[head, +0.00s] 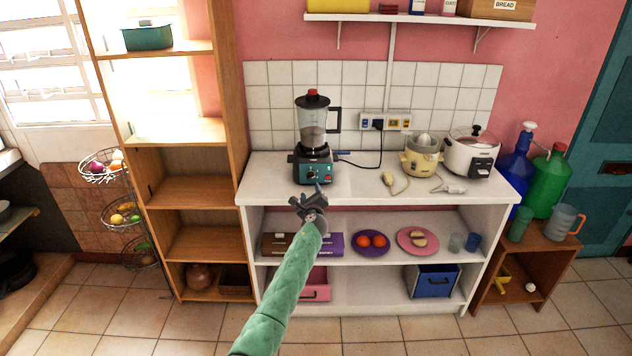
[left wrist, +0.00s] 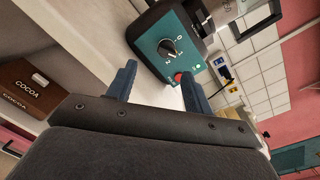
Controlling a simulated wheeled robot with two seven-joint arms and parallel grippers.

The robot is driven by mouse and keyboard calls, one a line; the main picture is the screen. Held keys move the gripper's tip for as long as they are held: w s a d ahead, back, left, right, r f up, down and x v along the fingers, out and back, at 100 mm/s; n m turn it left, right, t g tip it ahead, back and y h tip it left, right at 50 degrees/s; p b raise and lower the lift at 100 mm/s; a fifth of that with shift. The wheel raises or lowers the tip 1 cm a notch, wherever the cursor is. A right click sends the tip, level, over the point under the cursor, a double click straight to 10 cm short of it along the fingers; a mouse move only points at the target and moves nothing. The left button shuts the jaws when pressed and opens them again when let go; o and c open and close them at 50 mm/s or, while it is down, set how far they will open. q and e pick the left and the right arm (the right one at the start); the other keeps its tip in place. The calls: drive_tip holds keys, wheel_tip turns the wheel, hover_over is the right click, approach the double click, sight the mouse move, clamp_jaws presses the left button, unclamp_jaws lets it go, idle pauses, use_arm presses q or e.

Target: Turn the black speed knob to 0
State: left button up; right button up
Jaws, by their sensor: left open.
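The blender (head: 313,140) stands on the white counter, with a teal front panel on its dark base. The black speed knob (left wrist: 169,47) is on that teal panel, with white marks around it, in the left wrist view. A red button (left wrist: 178,77) sits beside the knob. The blender base also shows in the left wrist view (left wrist: 150,20). My left gripper (head: 311,195) is in front of and just below the blender panel. Its two fingers (left wrist: 158,85) are apart with nothing between them, short of the knob. My right gripper is in neither view.
The counter (head: 365,185) has free room right of the blender. A citrus juicer (head: 421,158) and a rice cooker (head: 470,152) stand farther right. A cord runs from the blender to a wall socket (head: 385,121). A wooden shelf (head: 190,190) stands close on the left.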

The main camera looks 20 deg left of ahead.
sight(311, 176)
use_arm(q)
drive_tip(key=w, duration=0.1)
drive_tip(key=w+m, duration=0.1)
drive_tip(key=w, duration=0.1)
drive_tip(key=w+a+m, duration=0.1)
drive_tip(key=w, duration=0.1)
drive_tip(key=shift+w+a+h, duration=0.1)
drive_tip(key=shift+w+h, duration=0.15)
drive_tip(key=shift+h, duration=0.05)
drive_tip(key=shift+b+x, duration=0.4)
drive_tip(key=shift+x, duration=0.6)
drive_tip(key=shift+r, duration=0.15)
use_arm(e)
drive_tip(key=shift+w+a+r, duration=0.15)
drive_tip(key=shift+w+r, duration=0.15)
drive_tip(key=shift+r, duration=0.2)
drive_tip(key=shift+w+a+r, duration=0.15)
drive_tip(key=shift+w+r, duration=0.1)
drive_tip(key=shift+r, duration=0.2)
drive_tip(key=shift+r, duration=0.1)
use_arm(q)
drive_tip(key=shift+c, duration=0.3)
